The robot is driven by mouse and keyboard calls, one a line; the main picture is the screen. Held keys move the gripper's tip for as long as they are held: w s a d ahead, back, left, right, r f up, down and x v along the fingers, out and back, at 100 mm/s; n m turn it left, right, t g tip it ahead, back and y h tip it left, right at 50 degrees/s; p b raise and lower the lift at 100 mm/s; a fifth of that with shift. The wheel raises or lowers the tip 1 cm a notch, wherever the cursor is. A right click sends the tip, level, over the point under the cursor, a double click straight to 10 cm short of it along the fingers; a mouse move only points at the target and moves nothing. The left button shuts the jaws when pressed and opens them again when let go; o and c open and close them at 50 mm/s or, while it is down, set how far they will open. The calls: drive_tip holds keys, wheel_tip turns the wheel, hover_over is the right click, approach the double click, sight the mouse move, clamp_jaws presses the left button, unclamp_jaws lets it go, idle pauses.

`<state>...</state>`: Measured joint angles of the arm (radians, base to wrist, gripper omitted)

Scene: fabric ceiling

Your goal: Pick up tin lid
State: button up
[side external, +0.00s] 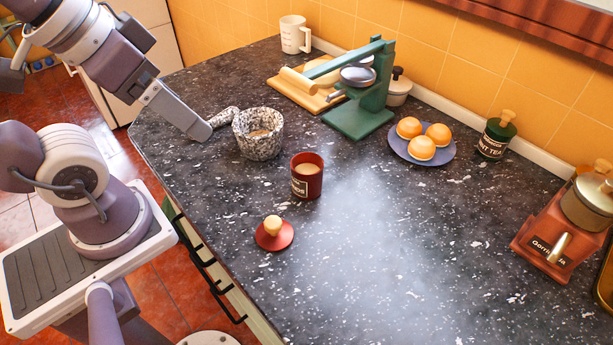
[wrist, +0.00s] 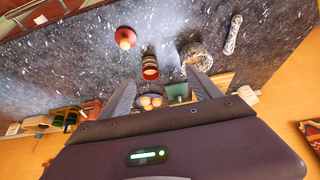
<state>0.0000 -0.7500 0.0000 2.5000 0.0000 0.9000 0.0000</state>
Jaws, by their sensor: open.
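The tin lid is a red disc with a pale wooden knob (side external: 274,237), lying knob up on the dark counter near its front edge. It also shows at the top of the wrist view (wrist: 125,37). The red tin (side external: 307,181) stands upright and open behind it to the right, with light brown contents; it is in the wrist view too (wrist: 150,66). My gripper (side external: 203,131) is above the counter's left part, left of and well away from the lid. In the wrist view its two fingers (wrist: 160,79) are spread apart, with nothing held between them.
A speckled mortar (side external: 258,146) and pestle (side external: 224,117) are close to my gripper. A green press (side external: 358,115), a plate of buns (side external: 399,150), a dark tea tin (side external: 496,139) and a red grinder (side external: 558,235) stand farther back and right. The counter around the lid is clear.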

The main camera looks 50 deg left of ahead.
drive_tip(key=o, duration=0.3)
